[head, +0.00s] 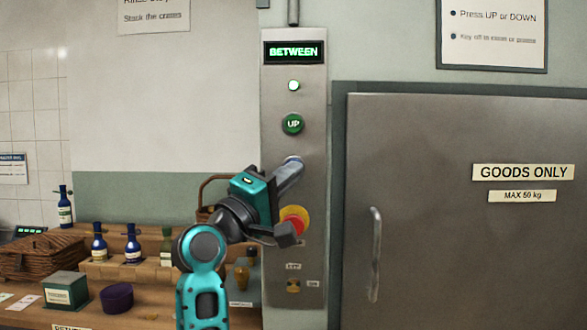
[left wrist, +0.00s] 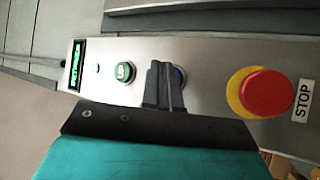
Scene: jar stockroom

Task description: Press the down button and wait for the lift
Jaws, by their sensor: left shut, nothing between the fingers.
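The steel lift panel (head: 310,215) stands left of the closed goods lift door (head: 440,220). Its display (head: 294,52) reads BETWEEN in green, and a small lamp (head: 294,85) below glows. The green UP button (head: 292,124) is clear. My left gripper (head: 291,168) is shut and empty, its fingertips at the panel just below UP. My right gripper is out of view.
A red stop button (head: 297,217) on a yellow collar sits just below my gripper; its STOP label (left wrist: 302,101) shows in the left wrist view. A key switch (head: 293,286) is lower. Bottles, a wicker basket (head: 38,258) and boxes stand on a wooden bench at left.

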